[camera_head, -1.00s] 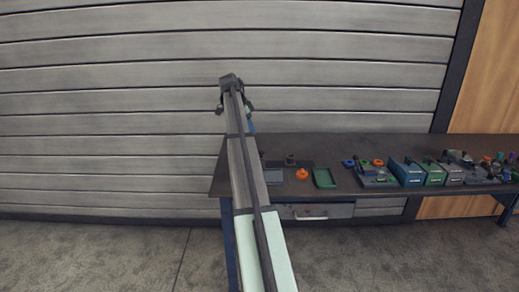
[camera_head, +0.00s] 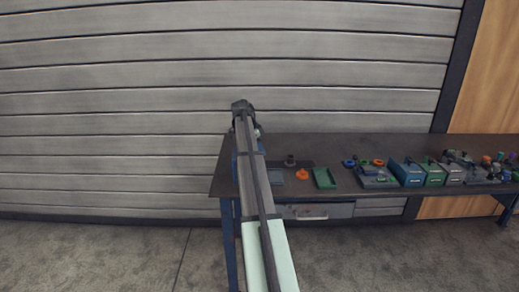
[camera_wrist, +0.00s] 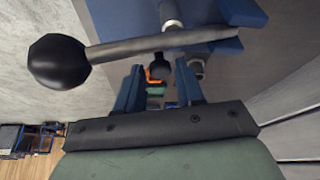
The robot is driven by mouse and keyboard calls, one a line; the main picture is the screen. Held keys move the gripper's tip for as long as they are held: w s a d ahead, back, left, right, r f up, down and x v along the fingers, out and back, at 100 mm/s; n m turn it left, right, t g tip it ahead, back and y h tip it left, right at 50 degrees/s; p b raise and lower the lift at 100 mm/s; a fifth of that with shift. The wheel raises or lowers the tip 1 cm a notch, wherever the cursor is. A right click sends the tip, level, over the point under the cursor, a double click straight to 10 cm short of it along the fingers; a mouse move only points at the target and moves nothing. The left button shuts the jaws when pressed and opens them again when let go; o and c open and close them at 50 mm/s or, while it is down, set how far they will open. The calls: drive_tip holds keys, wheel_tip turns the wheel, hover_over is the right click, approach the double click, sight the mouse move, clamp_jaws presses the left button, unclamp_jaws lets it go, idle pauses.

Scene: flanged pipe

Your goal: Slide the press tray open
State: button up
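My gripper (camera_head: 243,106) is above the left end of the workbench in the head view, seen from behind. In the wrist view my gripper (camera_wrist: 160,70) has its two blue fingers apart with nothing held between them. A lever with a black ball knob (camera_wrist: 58,61) crosses in front of the fingers. Blue press parts (camera_wrist: 242,12) and a metal rod (camera_wrist: 170,12) are close by it. In the head view my arm hides most of the press. A small blue-grey plate (camera_head: 276,176) shows just right of my arm; I cannot tell whether it is the press tray.
On the workbench (camera_head: 345,146) are an orange part (camera_head: 302,174), a green tray (camera_head: 324,178) and a dark plate with an upright piece (camera_head: 290,161). Blue and green bins (camera_head: 408,172) stand farther right. A drawer (camera_head: 318,212) hangs below. A slatted wall is behind.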

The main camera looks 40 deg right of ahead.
drive_tip(key=shift+c, duration=0.3)
clamp_jaws()
drive_tip(key=shift+s, duration=0.1)
drive_tip(key=s+d, duration=0.7)
drive_tip(key=shift+s+d, duration=0.25)
drive_tip(key=shift+d, duration=0.1)
drive_tip(key=shift+o, duration=0.3)
unclamp_jaws()
drive_tip(key=shift+r, duration=0.15)
drive_tip(key=v, duration=1.3)
drive_tip(key=shift+r, duration=0.3)
